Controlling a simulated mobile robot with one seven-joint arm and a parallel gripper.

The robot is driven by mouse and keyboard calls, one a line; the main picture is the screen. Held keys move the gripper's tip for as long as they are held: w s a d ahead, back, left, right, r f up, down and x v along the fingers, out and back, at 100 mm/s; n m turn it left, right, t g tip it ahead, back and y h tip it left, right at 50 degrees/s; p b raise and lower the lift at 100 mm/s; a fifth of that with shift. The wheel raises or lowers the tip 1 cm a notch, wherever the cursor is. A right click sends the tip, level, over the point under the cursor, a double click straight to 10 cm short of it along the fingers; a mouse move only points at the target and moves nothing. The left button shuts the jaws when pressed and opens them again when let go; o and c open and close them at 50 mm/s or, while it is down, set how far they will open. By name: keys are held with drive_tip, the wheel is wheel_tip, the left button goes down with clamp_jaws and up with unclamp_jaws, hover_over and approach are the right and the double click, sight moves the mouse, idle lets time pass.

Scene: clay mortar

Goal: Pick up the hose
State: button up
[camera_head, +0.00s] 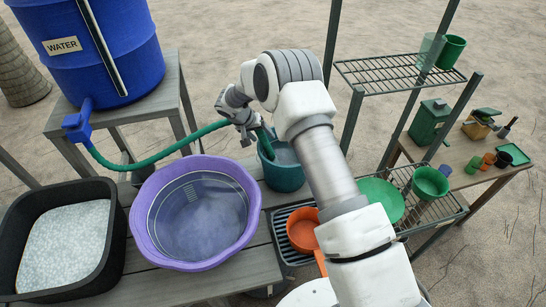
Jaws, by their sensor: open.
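The green hose (165,153) runs from the spout of the blue water barrel (110,45) to the right, behind the purple basin. Its far end passes at my gripper (250,138) and a green end piece points down into the teal bucket (284,172). My gripper is open at the hose's end, just above the bucket's rim. The fingers are small and partly hidden by the wrist, so whether they touch the hose cannot be told.
A purple basin (150,235) of water and a black tub (112,240) of white grains stand on the bench. An orange pan (301,231) lies in a rack under my arm. A metal shelf (372,80) and a side table (462,180) with pots stand at right.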

drive_tip(key=shift+f, duration=0.15)
clamp_jaws()
idle(0.4)
drive_tip(key=a+r+p, duration=0.3)
drive_tip(key=r+p, duration=0.1)
drive_tip(key=r, duration=2.3)
drive_tip(key=shift+w+r, duration=0.25)
drive_tip(key=shift+w, duration=0.05)
